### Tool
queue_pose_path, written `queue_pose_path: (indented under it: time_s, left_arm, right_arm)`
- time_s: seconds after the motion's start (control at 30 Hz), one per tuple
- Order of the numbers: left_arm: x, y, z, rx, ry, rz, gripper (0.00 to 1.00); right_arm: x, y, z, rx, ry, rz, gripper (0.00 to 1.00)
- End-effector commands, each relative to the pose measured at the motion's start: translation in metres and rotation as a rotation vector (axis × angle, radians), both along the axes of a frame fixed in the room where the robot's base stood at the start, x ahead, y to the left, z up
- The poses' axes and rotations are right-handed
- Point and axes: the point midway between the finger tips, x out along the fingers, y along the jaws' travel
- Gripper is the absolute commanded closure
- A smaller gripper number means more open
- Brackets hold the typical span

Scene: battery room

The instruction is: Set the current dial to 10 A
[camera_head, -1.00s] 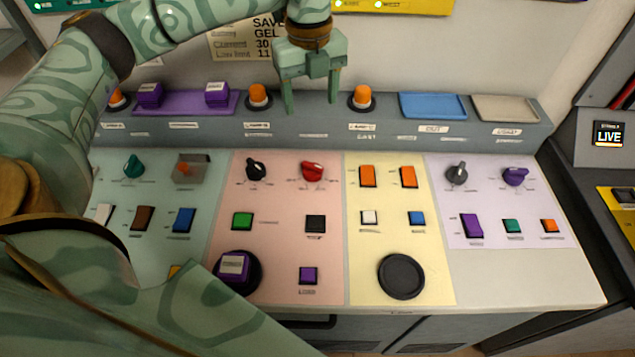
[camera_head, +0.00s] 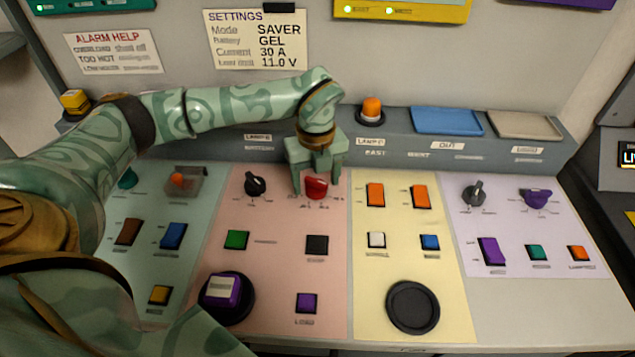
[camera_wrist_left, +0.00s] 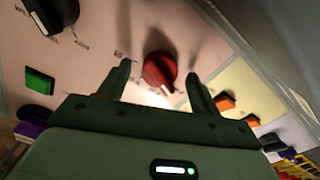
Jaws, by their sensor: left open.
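A red dial (camera_head: 316,188) sits on the pink section of the desk, with small scale marks around it; which mark it points to is hard to tell. My left gripper (camera_head: 315,192) points down over it, open, with one finger on each side of the knob. In the wrist view the red dial (camera_wrist_left: 159,70) lies between the two open fingers, with gaps visible. A black dial (camera_head: 255,184) is to its left, marked but too small to read. I cannot read which dial is labelled current. My right gripper is out of view.
A note (camera_head: 256,40) on the wall reads Current 30 A. A green button (camera_head: 237,240), a black button (camera_head: 317,244) and a purple button (camera_head: 306,302) are nearby. Orange switches (camera_head: 375,195) are to the right. A raised shelf with a blue tray (camera_head: 447,121) runs behind.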

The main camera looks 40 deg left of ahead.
Motion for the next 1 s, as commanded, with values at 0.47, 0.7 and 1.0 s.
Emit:
queue_pose_path:
  time_s: [0.47,0.7,1.0]
  left_arm:
    - [0.000,0.000,-0.007,0.000,0.000,0.000,0.64]
    - [0.000,0.000,-0.006,0.000,0.000,-0.002,0.81]
    - [-0.001,0.000,-0.003,-0.001,0.001,-0.087,0.81]
  right_arm:
    - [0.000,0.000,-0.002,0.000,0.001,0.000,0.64]
    - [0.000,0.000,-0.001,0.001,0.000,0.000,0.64]
    - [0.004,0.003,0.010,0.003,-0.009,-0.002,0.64]
